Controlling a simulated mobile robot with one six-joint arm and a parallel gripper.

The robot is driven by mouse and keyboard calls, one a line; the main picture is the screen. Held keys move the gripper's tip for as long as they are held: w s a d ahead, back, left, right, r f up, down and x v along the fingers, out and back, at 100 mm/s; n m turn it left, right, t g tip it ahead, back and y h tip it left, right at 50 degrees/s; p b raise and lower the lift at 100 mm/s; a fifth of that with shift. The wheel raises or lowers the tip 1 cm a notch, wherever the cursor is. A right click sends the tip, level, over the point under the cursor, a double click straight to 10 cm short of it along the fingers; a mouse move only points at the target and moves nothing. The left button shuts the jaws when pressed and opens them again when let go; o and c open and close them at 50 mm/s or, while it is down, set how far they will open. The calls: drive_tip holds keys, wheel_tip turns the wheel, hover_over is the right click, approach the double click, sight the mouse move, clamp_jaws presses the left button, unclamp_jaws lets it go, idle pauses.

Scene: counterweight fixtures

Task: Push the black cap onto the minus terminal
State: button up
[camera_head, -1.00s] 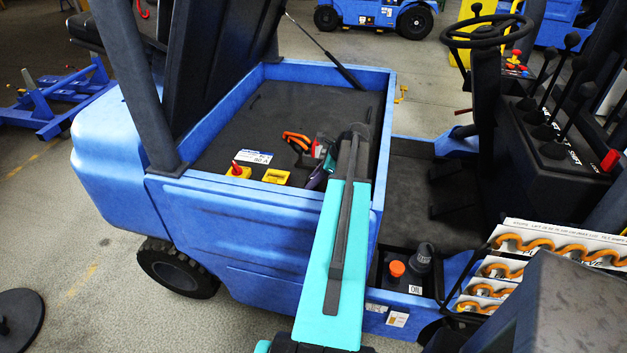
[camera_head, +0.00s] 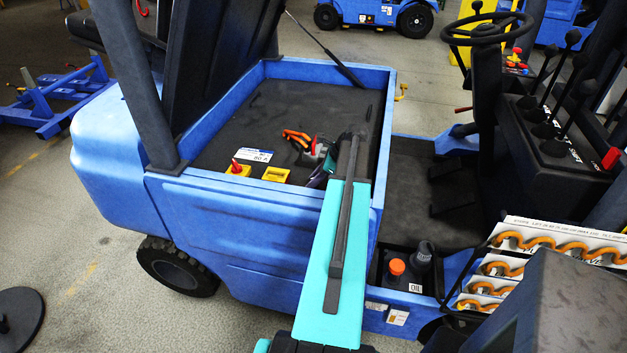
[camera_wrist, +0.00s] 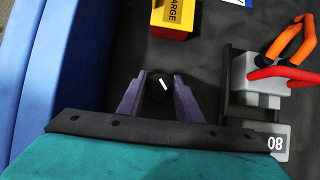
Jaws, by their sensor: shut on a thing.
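My gripper (camera_wrist: 160,80) has two purple fingers and is shut on a round black cap (camera_wrist: 157,88) with a white minus mark on top. It is low over the dark deck inside the blue truck's compartment, near the blue side wall. In the head view, one purple finger of my gripper (camera_head: 318,179) shows beside my teal arm, and the cap cannot be made out. I cannot make out the minus terminal; whatever is under the cap is hidden by it and the fingers.
A grey block (camera_wrist: 252,75) with a red part and an orange-handled tool (camera_wrist: 295,45) stands close right of my gripper. A yellow CHARGE block (camera_wrist: 170,18) lies ahead. The deck's far part (camera_head: 300,100) is clear.

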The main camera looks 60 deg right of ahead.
drive_tip(key=shift+f, duration=0.4)
drive_tip(key=o, duration=0.8)
drive_tip(key=shift+s+r, duration=0.1)
drive_tip(key=b+v, duration=0.3)
drive_tip(key=v, duration=1)
drive_tip(key=shift+r+b, duration=0.25)
drive_tip(key=shift+b, duration=0.05)
drive_tip(key=shift+s+d, duration=0.1)
